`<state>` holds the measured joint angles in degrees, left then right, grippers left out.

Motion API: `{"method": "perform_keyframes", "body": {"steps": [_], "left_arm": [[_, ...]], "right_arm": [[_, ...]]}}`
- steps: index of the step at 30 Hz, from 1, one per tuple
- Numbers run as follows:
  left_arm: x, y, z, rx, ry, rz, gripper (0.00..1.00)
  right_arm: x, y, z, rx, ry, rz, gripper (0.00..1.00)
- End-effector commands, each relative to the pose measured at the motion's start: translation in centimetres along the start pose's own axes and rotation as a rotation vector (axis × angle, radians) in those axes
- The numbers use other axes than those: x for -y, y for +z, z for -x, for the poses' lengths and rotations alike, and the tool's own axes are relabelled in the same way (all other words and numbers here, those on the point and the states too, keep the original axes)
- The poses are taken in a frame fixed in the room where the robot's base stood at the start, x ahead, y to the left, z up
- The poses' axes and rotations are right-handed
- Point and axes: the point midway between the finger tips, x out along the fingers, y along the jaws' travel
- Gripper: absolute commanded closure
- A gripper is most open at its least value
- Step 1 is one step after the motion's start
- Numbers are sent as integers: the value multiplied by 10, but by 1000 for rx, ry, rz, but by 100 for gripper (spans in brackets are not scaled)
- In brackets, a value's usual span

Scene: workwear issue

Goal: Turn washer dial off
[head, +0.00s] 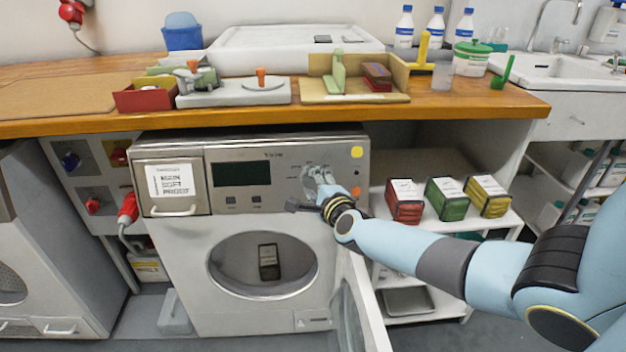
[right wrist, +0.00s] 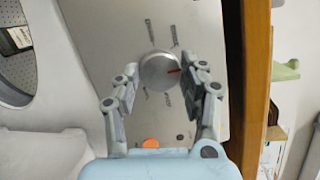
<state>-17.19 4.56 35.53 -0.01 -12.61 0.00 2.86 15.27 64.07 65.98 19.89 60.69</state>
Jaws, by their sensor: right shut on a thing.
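The washer (head: 190,260) stands under the wooden counter, its front door (head: 358,305) swung open to the right. Its round silver dial (right wrist: 154,72) has a red pointer mark and printed labels around it on the panel. In the right wrist view the pointer aims right, slightly up. My right gripper (head: 318,184) is at the dial on the right of the washer's panel, its fingers shut on the dial from both sides. In the head view the gripper mostly hides the dial. My left gripper is not in view.
A yellow button (head: 356,153) and an orange button (head: 356,191) sit right of the dial. A dark labelled pack (head: 269,262) shows in the round door opening. Red, green and yellow packs (head: 446,198) stand on the shelf to the right. The counter edge (head: 440,108) overhangs the panel.

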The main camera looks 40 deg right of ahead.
Motion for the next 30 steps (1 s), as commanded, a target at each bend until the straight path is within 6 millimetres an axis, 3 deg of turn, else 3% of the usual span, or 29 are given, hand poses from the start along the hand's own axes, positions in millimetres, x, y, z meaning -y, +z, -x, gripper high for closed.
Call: {"method": "perform_keyframes", "body": {"steps": [13,14,19,30], "left_arm": [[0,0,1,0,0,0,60],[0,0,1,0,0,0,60],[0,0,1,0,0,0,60],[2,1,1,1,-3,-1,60]], "right_arm": [[-2,0,0,1,7,9,89],[-2,0,0,1,6,9,56],[-1,0,0,1,5,9,34],[-1,0,7,1,4,9,34]]}}
